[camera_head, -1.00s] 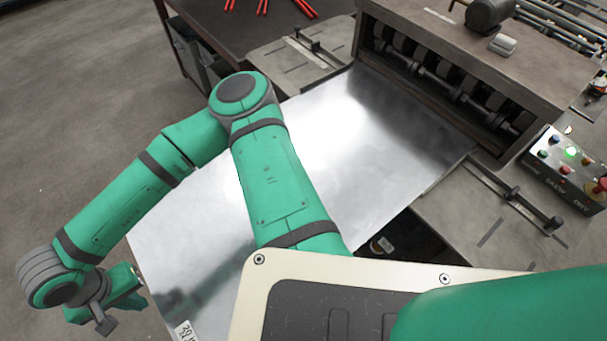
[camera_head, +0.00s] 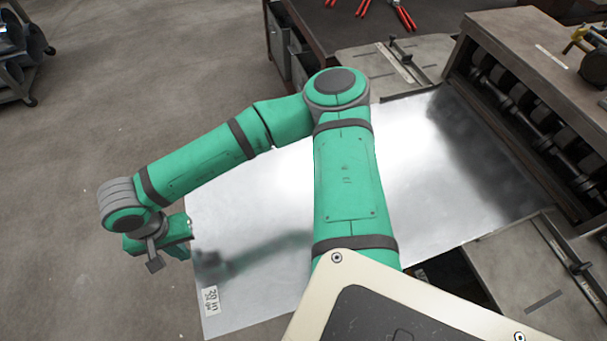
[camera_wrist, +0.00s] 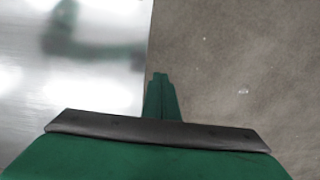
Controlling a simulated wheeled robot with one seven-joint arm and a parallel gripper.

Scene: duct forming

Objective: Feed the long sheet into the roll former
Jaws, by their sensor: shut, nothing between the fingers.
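The long sheet (camera_head: 265,185) is a large shiny metal plate lying flat, with a white printed label (camera_head: 211,299) near its near left corner. Its far right end lies against the mouth of the roll former (camera_head: 535,110), where dark rollers show; whether it is between the rollers I cannot tell. My gripper (camera_head: 154,263) is shut and empty, just left of the sheet's left edge. In the wrist view, the shut fingers (camera_wrist: 160,80) point along the sheet's edge, with the sheet (camera_wrist: 100,85) left and floor right. My arm hides the sheet's middle.
A side plate with a guide bar (camera_head: 400,62) stands beyond the sheet, and another (camera_head: 560,245) at the near right. A dark table (camera_head: 330,30) with red-handled tools is at the back. A rack (camera_head: 20,50) stands far left. The floor at left is clear.

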